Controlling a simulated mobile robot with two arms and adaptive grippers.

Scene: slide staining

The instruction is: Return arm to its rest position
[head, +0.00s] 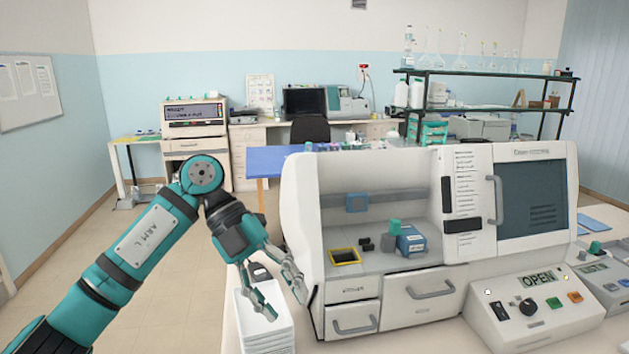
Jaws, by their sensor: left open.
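My left arm comes in from the left, teal and dark grey, bent at the elbow. My left gripper (283,296) points down and toward the front, with its two fingers apart and nothing seen between them. It is above and in front of a stack of white trays (264,333), close to the left side of the white staining machine (303,220). From this view I cannot tell whether the fingers touch the stack. My right arm and gripper are not in view.
The machine's open bay holds a blue box (410,241), a yellow-rimmed black holder (345,256) and small dark pieces. A control box (535,310) reading "OPEN" stands at the right front. A blue-topped table (267,160) is behind. The floor at left is clear.

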